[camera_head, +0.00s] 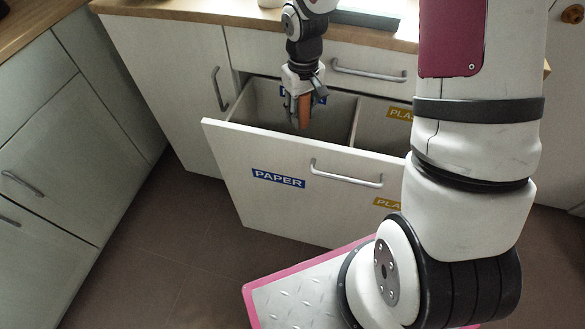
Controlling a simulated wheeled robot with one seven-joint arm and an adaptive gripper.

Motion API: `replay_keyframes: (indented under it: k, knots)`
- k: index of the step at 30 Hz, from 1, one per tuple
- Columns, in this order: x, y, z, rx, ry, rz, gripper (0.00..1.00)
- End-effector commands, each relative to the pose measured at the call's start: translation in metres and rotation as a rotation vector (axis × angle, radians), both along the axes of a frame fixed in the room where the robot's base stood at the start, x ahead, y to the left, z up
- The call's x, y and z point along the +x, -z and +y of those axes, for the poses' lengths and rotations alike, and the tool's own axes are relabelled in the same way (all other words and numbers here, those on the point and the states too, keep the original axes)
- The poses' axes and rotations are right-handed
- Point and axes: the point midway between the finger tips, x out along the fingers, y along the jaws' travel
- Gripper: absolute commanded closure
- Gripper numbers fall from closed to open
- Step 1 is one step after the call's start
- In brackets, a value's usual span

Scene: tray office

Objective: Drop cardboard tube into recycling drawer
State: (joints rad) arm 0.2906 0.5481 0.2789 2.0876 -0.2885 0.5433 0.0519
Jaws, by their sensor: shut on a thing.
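The cardboard tube (304,112) is brown and hangs roughly upright in my gripper (301,108). My gripper points down and is shut on the tube, over the left compartment of the open recycling drawer (233,145). The tube's lower end is at about the level of the drawer's front edge in the picture; I cannot tell how far it reaches inside. The drawer front carries a blue PAPER label (278,178) on the left and a yellow label (388,203) on the right, partly hidden by my arm. A divider (354,122) separates the two compartments.
A wooden worktop (180,12) runs above the drawer. A closed upper drawer with a handle (368,74) sits just behind the gripper. White cabinets (60,160) stand at the left. The brown floor (170,250) in front is clear on the left.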

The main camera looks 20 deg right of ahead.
Motion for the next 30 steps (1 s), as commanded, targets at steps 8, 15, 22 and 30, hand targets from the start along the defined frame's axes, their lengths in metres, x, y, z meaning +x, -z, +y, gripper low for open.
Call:
replay_keyframes:
  k: [8,15,22,30]
  knots:
    - [0.001,0.054,0.000,0.005,-0.009,0.001,0.78]
    - [0.000,0.088,0.000,0.006,-0.010,0.002,0.78]
    - [-0.001,0.145,0.000,0.006,-0.010,0.003,0.78]
    - [0.000,0.190,0.000,0.005,-0.011,-0.001,0.78]
